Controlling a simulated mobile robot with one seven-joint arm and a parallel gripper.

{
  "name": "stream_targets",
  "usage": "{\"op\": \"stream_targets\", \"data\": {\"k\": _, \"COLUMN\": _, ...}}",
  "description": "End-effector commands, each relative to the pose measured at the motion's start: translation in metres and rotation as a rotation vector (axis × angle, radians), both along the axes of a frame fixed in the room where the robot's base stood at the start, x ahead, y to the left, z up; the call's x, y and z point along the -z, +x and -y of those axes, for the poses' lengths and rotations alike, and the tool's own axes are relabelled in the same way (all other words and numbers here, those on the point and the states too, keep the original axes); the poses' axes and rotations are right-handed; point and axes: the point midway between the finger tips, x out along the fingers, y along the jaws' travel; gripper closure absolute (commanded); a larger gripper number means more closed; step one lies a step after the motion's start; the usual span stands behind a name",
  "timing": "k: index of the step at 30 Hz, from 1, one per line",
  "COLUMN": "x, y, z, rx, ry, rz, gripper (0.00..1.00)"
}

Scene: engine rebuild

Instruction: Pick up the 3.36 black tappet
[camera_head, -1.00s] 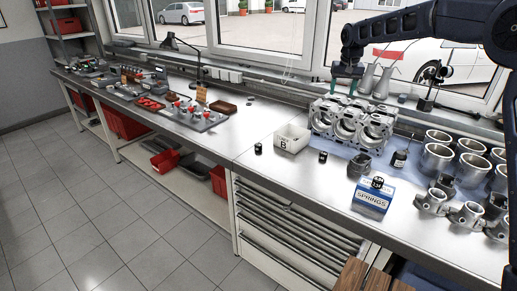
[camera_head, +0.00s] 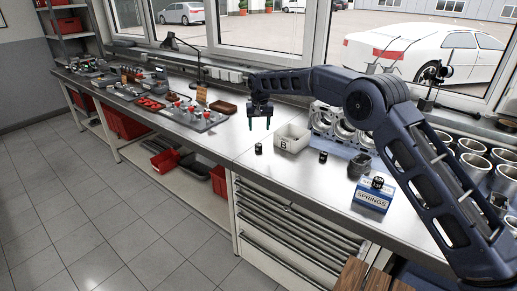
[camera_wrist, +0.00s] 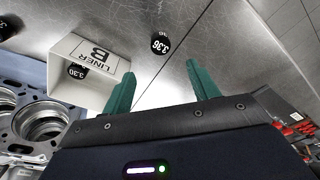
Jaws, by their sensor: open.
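The black 3.36 tappet (camera_wrist: 160,43) stands on the steel bench, its number readable in the wrist view. In the head view it is the small black cylinder (camera_head: 258,148) just left of the white bin. My gripper (camera_head: 260,126) is over the bench, behind and above the tappet in the head view. In the wrist view its two green fingers (camera_wrist: 161,77) are spread and empty, with the tappet beyond their tips, apart from them.
The white bin (camera_wrist: 62,96) marked LINER B stands beside the tappet and holds a 3.30 tappet (camera_wrist: 76,71). Another black tappet (camera_head: 323,156) stands right of the bin. The engine block (camera_head: 322,119) is behind it. A springs box (camera_head: 372,199) stands further right.

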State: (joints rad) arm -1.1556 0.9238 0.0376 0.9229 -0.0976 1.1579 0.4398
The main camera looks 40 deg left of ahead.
Motion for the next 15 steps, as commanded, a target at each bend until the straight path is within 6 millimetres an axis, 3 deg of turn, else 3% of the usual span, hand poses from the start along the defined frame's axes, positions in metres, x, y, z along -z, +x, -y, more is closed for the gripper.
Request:
{"op": "stream_targets", "data": {"k": 9, "x": 0.041, "y": 0.004, "z": -0.003, "rx": 0.000, "ry": -0.003, "rz": -0.001, "gripper": 0.40}}
{"op": "stream_targets", "data": {"k": 15, "x": 0.054, "y": 0.006, "z": -0.005, "rx": 0.000, "ry": -0.001, "rz": -0.001, "gripper": 0.40}}
